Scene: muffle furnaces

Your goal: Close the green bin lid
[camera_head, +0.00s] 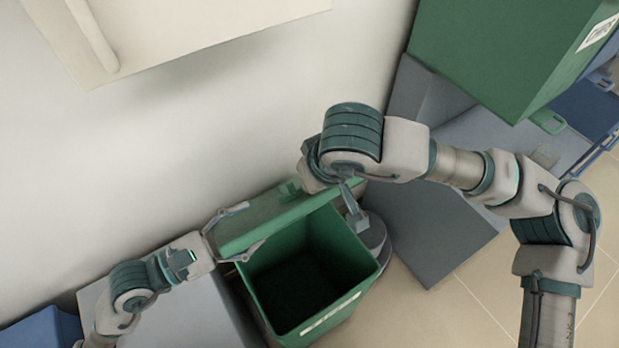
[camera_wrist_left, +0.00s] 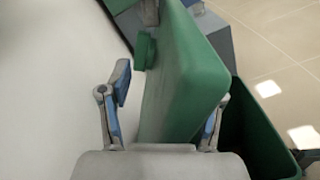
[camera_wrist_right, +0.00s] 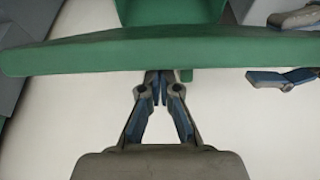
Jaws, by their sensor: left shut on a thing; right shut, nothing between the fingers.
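The green bin (camera_head: 318,275) stands open against the white wall, and its dark inside shows in the head view. Its green lid (camera_head: 275,215) is raised along the wall side of the opening. It also shows as a thick slab in the left wrist view (camera_wrist_left: 188,85) and as a wide bar in the right wrist view (camera_wrist_right: 100,52). My left gripper (camera_head: 254,225) is shut on the lid's left end, one finger on each side. My right gripper (camera_wrist_right: 160,80) is shut and empty, its fingertips at the lid's edge; whether they touch it is unclear.
Grey bins stand left (camera_head: 200,310) and right (camera_head: 430,210) of the green bin. A large green box (camera_head: 500,50) is at the upper right. A pale cabinet (camera_head: 180,25) hangs on the wall. Tiled floor (camera_head: 430,315) is clear at the front right.

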